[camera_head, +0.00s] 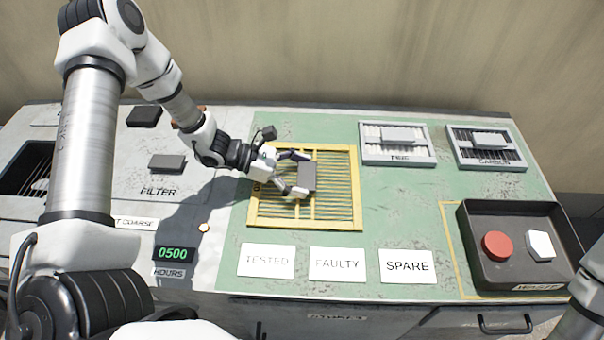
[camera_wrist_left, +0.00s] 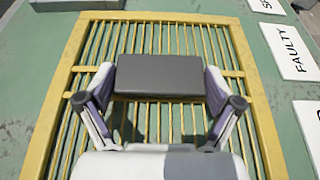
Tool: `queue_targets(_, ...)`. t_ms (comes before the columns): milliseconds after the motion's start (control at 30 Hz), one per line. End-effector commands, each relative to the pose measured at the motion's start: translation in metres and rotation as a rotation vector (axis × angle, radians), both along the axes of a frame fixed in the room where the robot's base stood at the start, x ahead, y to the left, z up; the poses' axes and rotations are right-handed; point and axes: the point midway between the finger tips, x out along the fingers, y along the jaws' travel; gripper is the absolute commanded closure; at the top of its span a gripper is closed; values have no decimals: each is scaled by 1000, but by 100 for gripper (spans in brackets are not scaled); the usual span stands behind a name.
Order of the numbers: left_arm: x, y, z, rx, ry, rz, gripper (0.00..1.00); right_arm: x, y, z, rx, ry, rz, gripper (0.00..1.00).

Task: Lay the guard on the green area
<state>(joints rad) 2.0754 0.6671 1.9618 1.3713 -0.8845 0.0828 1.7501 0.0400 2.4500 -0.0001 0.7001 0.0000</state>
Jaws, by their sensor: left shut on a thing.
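The guard (camera_head: 335,211) is a yellow frame with thin parallel bars and a dark grey block-shaped handle (camera_head: 308,177) at its middle. It is over the green area (camera_head: 400,205) of the bench top and looks flat on it or very close to it; I cannot tell which. My left gripper (camera_head: 300,174) is shut on the handle, with one finger on each side. In the left wrist view the guard (camera_wrist_left: 250,95) fills most of the picture, and the handle (camera_wrist_left: 160,75) sits between the fingertips. My right gripper is not in view.
Labels TESTED (camera_head: 266,262), FAULTY (camera_head: 337,264) and SPARE (camera_head: 407,266) lie in front of the guard. Fine (camera_head: 397,158) and carbon (camera_head: 487,162) filters are behind right. A dark waste tray (camera_head: 480,280) holds a red disc and a white hexagonal piece.

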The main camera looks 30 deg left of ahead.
Motion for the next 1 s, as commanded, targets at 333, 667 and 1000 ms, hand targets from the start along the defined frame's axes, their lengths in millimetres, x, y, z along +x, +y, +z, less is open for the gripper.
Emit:
queue_targets(333,0,0,-2,0,0,0,0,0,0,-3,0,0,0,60)
queue_targets(667,-8,19,12,-3,-3,5,0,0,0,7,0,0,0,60)
queue_targets(1000,-40,84,46,-2,-3,7,0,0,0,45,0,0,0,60)
